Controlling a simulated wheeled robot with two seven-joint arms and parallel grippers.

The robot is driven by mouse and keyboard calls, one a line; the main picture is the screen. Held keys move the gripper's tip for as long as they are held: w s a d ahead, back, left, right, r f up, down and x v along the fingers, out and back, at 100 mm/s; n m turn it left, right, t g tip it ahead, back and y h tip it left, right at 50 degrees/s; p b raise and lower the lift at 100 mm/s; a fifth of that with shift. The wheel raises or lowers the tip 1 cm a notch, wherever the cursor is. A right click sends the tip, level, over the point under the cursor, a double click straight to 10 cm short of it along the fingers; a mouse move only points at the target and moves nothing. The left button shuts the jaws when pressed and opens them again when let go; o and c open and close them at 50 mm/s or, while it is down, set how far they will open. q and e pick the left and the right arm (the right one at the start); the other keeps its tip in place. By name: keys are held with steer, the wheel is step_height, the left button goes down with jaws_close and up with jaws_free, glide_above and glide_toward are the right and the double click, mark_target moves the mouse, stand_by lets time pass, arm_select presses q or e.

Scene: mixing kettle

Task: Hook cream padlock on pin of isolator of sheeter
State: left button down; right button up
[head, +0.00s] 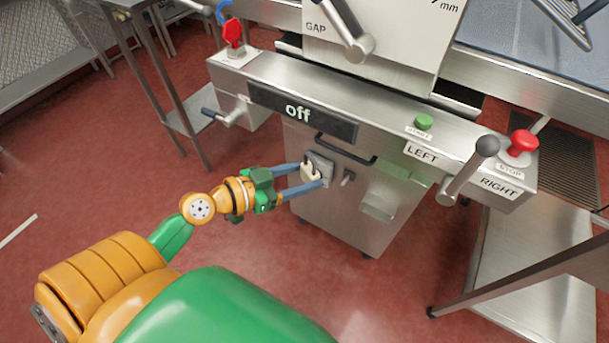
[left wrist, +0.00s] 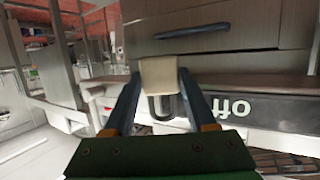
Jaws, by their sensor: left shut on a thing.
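My left gripper (head: 311,176) is shut on the cream padlock (head: 308,171), close in front of the sheeter's front panel. In the left wrist view the cream padlock body (left wrist: 159,76) sits between the two blue-grey fingers (left wrist: 158,85), with its dark shackle (left wrist: 163,108) showing below the body. My right gripper is not in view.
The sheeter's front beam (head: 390,130) overhangs the panel and carries an "off" display (head: 300,112), a green button (head: 424,122) and a red stop button (head: 523,142). Red floor is open at left.

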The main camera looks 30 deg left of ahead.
arm_select(q)
steer(key=w+d+f+n+t+y+b, duration=0.1)
steer(key=w+f+n+y+b, duration=0.15)
steer(key=f+b, duration=0.6)
steer(key=w+d+f+n+y+b, duration=0.1)
steer(key=w+f+y+b, duration=0.15)
steer(key=f+b, duration=0.65)
steer(key=w+d+f+n+t+y+b, duration=0.1)
steer(key=w+d+f+n+b, duration=0.15)
steer(key=f+b, duration=0.6)
steer(key=w, duration=0.7)
steer(key=shift+a+f+m+b, duration=0.3)
steer(key=shift+a+f+b, duration=0.1)
steer(key=shift+a+f, duration=0.05)
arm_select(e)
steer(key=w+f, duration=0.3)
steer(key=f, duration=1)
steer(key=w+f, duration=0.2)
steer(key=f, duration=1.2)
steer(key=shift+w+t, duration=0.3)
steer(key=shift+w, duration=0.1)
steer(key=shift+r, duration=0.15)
